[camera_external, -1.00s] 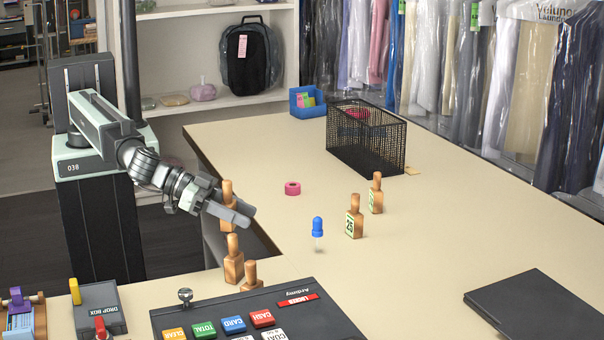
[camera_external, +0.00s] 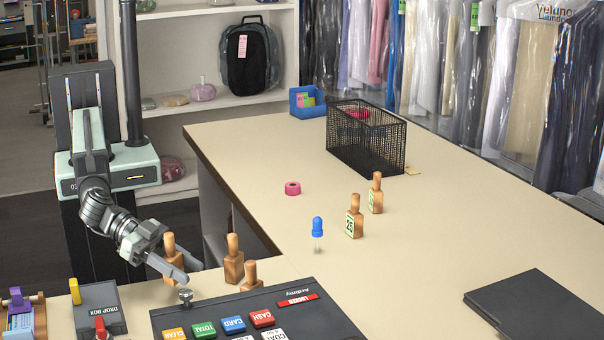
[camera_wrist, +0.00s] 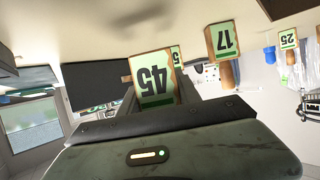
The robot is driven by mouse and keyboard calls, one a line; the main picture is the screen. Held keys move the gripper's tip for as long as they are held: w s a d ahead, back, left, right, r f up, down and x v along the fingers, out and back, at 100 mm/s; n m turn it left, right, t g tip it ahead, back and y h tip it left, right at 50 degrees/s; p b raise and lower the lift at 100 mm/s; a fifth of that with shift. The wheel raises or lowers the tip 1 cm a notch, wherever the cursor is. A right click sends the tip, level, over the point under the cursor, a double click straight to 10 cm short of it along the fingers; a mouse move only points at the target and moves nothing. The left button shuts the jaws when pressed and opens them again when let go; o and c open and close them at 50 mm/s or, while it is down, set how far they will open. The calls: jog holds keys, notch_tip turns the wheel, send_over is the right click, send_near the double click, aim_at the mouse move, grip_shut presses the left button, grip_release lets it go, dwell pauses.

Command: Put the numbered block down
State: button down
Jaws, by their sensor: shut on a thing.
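My gripper (camera_external: 180,266) is shut on a wooden block with a peg handle (camera_external: 171,246), near the counter's front edge. In the wrist view this held block (camera_wrist: 153,80) shows a green label that reads 45. It looks roughly upright in the external view. I cannot tell whether its base touches the counter. A finger hides its lower part. Just right of it stand two similar blocks, one (camera_external: 233,262) slightly behind and one (camera_external: 251,278) nearer the black panel. In the wrist view a block labelled 17 (camera_wrist: 221,42) is beside the held one.
A black button panel (camera_external: 240,318) lies close in front, with a small knob (camera_external: 185,296) by my fingers. Block 25 (camera_external: 354,222) and another block (camera_external: 376,198) stand farther right, near a blue-topped item (camera_external: 317,230).

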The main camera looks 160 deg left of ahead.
notch_tip(320, 180, down, 4)
jog(key=b, duration=0.4)
jog(key=shift+f, duration=0.1)
jog(key=shift+r, duration=0.25)
jog(key=shift+f, duration=0.2)
jog(key=c, duration=0.9)
grip_release()
jog(key=shift+o, duration=0.2)
jog(key=shift+r, duration=0.1)
jog(key=shift+s+d+r+p, duration=0.1)
jog(key=shift+r+p, duration=0.2)
jog(key=p+v, duration=0.4)
jog(key=v, duration=0.7)
jog(key=shift+s+d, duration=0.3)
jog(key=shift+f, duration=0.1)
